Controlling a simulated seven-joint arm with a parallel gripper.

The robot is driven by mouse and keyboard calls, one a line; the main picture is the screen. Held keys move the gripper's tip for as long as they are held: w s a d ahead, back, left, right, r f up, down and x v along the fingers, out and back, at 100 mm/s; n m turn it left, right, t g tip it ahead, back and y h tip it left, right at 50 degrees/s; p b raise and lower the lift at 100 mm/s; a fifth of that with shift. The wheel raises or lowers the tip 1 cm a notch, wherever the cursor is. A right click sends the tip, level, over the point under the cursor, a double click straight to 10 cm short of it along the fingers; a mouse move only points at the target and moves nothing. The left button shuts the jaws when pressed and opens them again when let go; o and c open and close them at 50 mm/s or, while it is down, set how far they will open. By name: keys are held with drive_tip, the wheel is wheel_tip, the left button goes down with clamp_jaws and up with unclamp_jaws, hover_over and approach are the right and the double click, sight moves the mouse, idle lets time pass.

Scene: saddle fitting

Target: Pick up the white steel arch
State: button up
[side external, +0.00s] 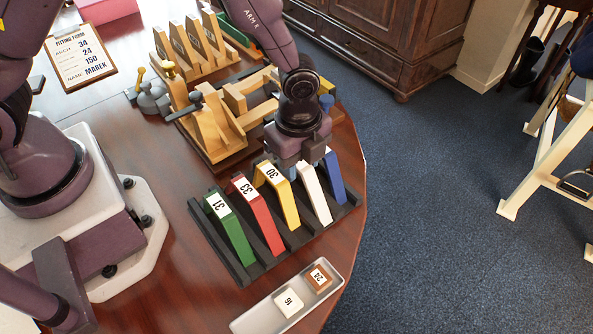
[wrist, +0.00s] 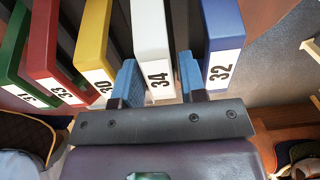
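The white steel arch (side external: 315,194) stands in the black rack between the yellow arch and the blue arch. In the wrist view the white arch (wrist: 151,35) carries the label 34. My gripper (side external: 297,160) is over the top of the white arch and hides its upper end in the side view. In the wrist view the two blue fingers of my gripper (wrist: 160,77) are apart, one on each side of the labelled end. A small gap shows at the right finger; contact at the left finger is unclear.
The yellow arch (side external: 277,194) and blue arch (side external: 334,178) stand close on either side. The red arch (side external: 257,214) and green arch (side external: 229,227) are farther left in the rack (side external: 242,273). A tray (side external: 262,318) lies in front; wooden fixtures (side external: 213,128) stand behind.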

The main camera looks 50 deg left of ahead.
wheel_tip(320, 180, down, 2)
drive_tip(key=shift+f, duration=0.1)
clamp_jaws()
